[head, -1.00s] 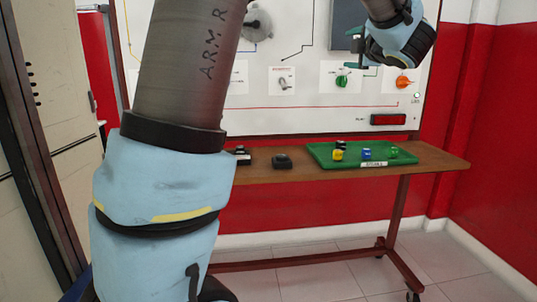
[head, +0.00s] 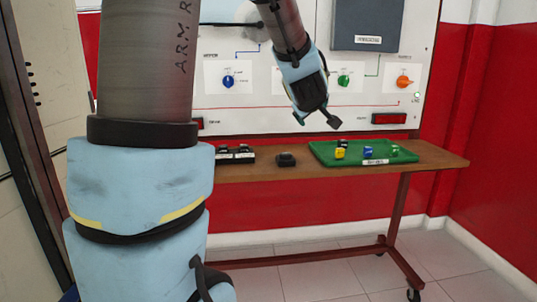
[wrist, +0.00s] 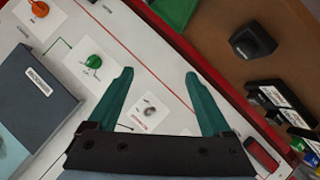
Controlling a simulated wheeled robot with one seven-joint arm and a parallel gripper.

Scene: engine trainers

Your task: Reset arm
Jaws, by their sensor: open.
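My gripper (head: 317,119) hangs in front of the white panel (head: 260,115), pointing down above the table, right of the picture's middle. In the wrist view my gripper (wrist: 159,75) shows two green fingers spread wide apart with nothing held between them. A small metal switch on a white plate (wrist: 148,112) shows beyond the fingers in the wrist view. In the head view my arm hides part of the panel.
A brown table (head: 250,172) stands below the panel. It bears a green tray (head: 325,158) with several small coloured pieces and a black block (head: 286,160). The panel carries blue (head: 228,81), green (head: 344,80) and orange (head: 404,81) knobs and a grey box (head: 370,25).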

